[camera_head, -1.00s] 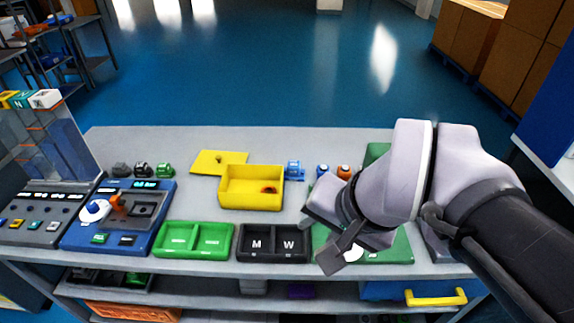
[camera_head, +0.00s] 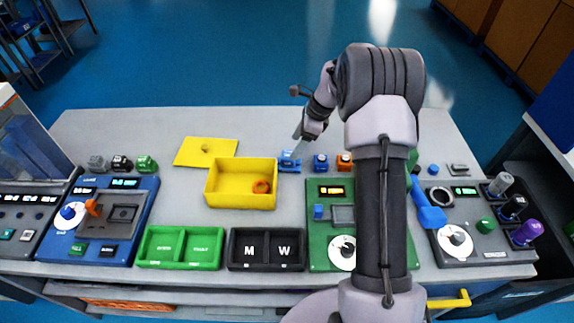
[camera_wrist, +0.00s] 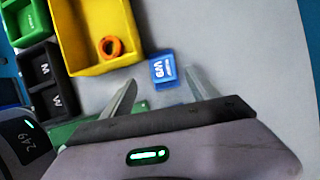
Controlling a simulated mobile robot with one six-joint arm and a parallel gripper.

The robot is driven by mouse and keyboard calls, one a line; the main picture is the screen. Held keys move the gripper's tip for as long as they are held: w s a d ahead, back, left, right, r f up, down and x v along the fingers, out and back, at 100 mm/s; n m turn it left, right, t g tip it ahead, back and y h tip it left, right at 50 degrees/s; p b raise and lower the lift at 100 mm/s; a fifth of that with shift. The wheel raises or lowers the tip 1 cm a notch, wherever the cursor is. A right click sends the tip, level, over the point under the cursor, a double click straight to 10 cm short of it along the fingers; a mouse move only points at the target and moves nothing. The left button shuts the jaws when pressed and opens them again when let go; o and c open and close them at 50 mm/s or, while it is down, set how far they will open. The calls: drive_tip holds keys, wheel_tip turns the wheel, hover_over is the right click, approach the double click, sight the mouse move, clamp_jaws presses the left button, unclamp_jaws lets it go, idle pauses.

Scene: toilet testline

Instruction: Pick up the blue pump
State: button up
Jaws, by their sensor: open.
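The blue pump (camera_head: 289,162) stands on the grey table just right of the yellow box. In the wrist view the blue pump (camera_wrist: 163,69) shows its top with white lettering, between and slightly beyond the fingertips. My gripper (camera_head: 297,143) is above the pump in the head view, and a finger hides part of it. In the wrist view my gripper (camera_wrist: 160,78) has its two fingers spread apart with nothing held. I cannot tell how high the fingertips are above the table.
The yellow box (camera_head: 241,199) holds an orange ring (camera_head: 261,187). A yellow lid (camera_head: 206,152) lies behind it. Small blue (camera_head: 321,162) and orange (camera_head: 344,161) parts stand right of the pump. Green (camera_head: 180,263) and black trays (camera_head: 266,265) line the front. Table behind the pump is clear.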

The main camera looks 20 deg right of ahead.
sight(289, 154)
drive_tip(key=b+x, duration=0.3)
drive_tip(key=x, duration=0.4)
drive_tip(key=shift+w+d, duration=0.1)
drive_tip(key=shift+w, duration=0.1)
drive_tip(key=shift+r, duration=0.2)
drive_tip(key=shift+c, duration=0.4)
clamp_jaws()
